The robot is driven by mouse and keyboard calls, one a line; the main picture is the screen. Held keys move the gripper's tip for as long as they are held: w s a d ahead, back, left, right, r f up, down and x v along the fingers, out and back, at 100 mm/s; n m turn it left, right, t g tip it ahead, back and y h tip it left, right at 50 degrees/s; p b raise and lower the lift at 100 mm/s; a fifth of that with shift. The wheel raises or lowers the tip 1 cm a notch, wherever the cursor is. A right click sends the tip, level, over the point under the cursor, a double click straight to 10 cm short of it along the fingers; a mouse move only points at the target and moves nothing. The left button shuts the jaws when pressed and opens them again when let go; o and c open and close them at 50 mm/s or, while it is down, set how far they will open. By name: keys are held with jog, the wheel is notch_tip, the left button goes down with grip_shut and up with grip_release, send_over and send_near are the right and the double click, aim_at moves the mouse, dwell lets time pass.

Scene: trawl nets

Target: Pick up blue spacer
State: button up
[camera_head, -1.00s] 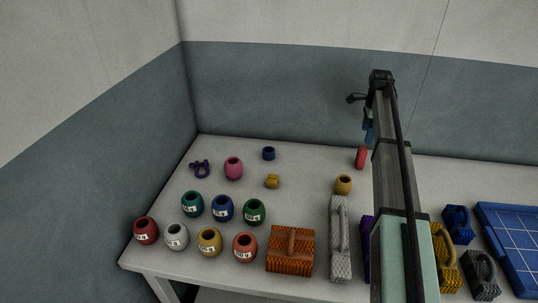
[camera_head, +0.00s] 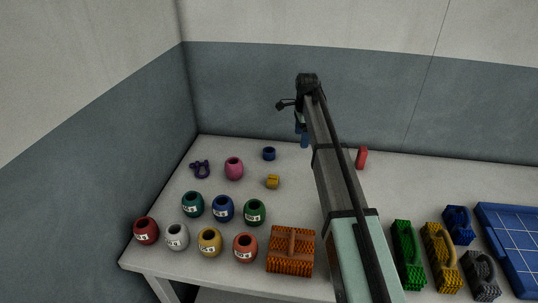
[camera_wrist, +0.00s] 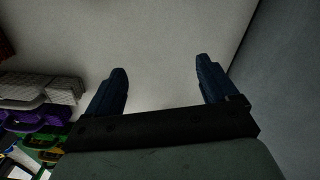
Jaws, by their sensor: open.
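The blue spacer (camera_head: 269,153) is a small, short dark-blue ring on the back left part of the table, behind the yellow block and right of the pink pot. My gripper (camera_head: 304,140) is in the air to the right of the spacer, near the back wall. In the wrist view my gripper (camera_wrist: 162,75) has its two dark-blue fingers wide apart, with only bare pale surface between them. The spacer does not show in the wrist view.
A pink pot (camera_head: 233,168), a purple shackle (camera_head: 200,168) and a yellow block (camera_head: 272,182) are near the spacer. Several labelled pots and an orange brush-like block (camera_head: 291,250) stand in front. A red piece (camera_head: 361,158) is at the right. The wall is close behind.

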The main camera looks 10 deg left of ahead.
jog(key=s+a+n, duration=0.3)
jog(key=a, duration=0.4)
jog(key=n+t+y, duration=0.2)
jog(key=n+t, duration=0.2)
jog(key=n, duration=1.4)
send_near(269, 150)
notch_tip(269, 150, down, 3)
jog(key=shift+r, duration=0.1)
jog(key=shift+s+a+x, duration=0.1)
jog(key=shift+s+x, duration=0.05)
jog(key=shift+x, duration=1.2)
jog(key=shift+s+a+x, duration=0.1)
jog(key=shift+a+x, duration=0.05)
jog(key=shift+x, duration=1.2)
jog(key=c, duration=1.1)
